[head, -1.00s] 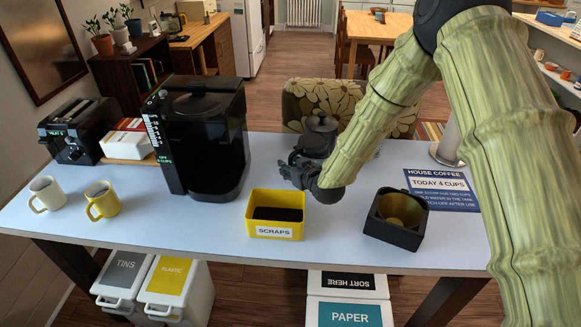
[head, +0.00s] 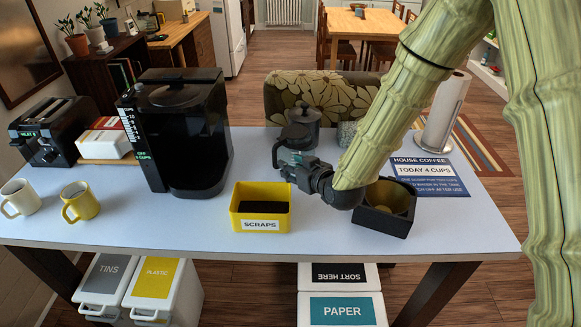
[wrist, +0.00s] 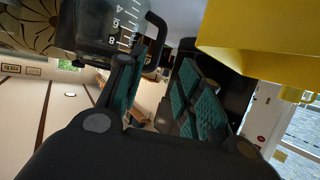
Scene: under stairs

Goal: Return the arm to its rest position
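My arm has a green bamboo-like surface and reaches down from the upper right in the head view. My gripper (head: 290,165) is above the table, behind and slightly right of the yellow scraps bin. In the wrist view my gripper (wrist: 160,95) has its teal-padded fingers apart, with nothing held between them. A clear jug with a dark lid (head: 303,118) stands just behind the gripper, partly hidden by it. Its marked side (wrist: 112,25) shows close to the fingers in the wrist view; I cannot tell whether they touch.
The yellow scraps bin (head: 262,222) and a black square container (head: 384,222) flank my forearm. A coffee machine (head: 180,135), toaster (head: 65,130) and mugs (head: 80,203) stand left. A paper towel roll (head: 443,112) and blue sign (head: 430,178) are right.

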